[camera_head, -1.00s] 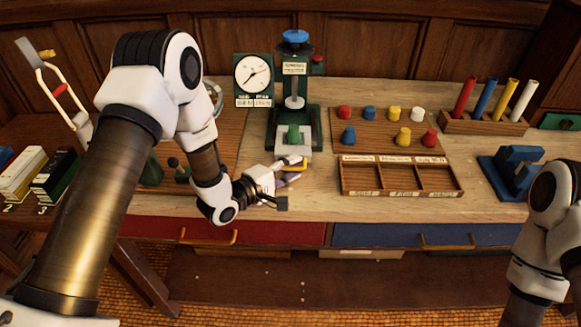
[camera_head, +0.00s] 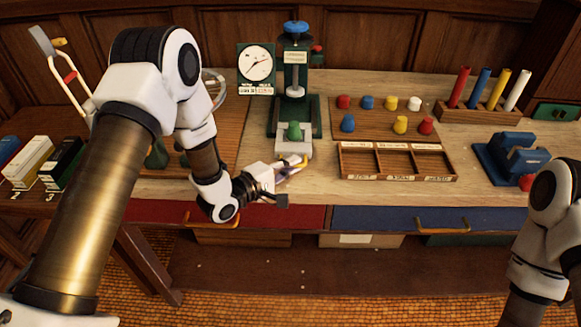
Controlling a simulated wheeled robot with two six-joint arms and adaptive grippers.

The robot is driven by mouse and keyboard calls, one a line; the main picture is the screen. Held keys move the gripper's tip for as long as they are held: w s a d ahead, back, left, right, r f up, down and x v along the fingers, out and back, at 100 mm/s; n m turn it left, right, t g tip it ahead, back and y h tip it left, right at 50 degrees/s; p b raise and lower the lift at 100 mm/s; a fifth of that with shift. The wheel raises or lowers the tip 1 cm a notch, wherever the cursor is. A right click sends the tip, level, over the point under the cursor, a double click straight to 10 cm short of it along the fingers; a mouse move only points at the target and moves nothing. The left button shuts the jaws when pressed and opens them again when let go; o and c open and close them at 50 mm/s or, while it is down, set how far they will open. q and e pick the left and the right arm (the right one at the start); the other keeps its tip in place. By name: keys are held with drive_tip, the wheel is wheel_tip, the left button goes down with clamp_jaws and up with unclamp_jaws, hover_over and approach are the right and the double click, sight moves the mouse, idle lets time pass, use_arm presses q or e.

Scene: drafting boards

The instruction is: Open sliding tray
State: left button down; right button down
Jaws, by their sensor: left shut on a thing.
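The sliding tray (camera_head: 293,150) is the pale grey block at the front foot of the green press (camera_head: 296,92), with a green piece (camera_head: 294,131) on it. It stands out toward me from the press base. A yellow-orange handle (camera_head: 300,161) is at its front. My left gripper (camera_head: 291,171) reaches in from the left just in front of the tray and is shut on the handle. Its fingertips partly hide the handle. My right arm shows at the right edge, but its gripper is out of view.
A dial gauge (camera_head: 256,63) stands left of the press. A peg board (camera_head: 380,118) and a compartment box (camera_head: 397,163) lie to the right. A blue block (camera_head: 513,158) stands farther right. The red drawer (camera_head: 275,216) and blue drawer (camera_head: 383,218) are under the front edge.

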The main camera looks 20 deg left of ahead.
use_arm(q)
drive_tip(key=c, duration=1.4)
unclamp_jaws()
drive_tip(key=shift+f, duration=0.2)
drive_tip(key=shift+o, duration=0.8)
drive_tip(key=shift+s+r, duration=0.1)
drive_tip(key=shift+s+d+r, duration=0.15)
drive_tip(key=shift+s+r, duration=0.05)
drive_tip(key=shift+s+a+f, duration=0.1)
drive_tip(key=shift+s+a, duration=0.05)
drive_tip(key=shift+a, duration=0.1)
drive_tip(key=v, duration=1.1)
drive_tip(key=shift+s+r, duration=0.25)
drive_tip(key=shift+s, duration=0.05)
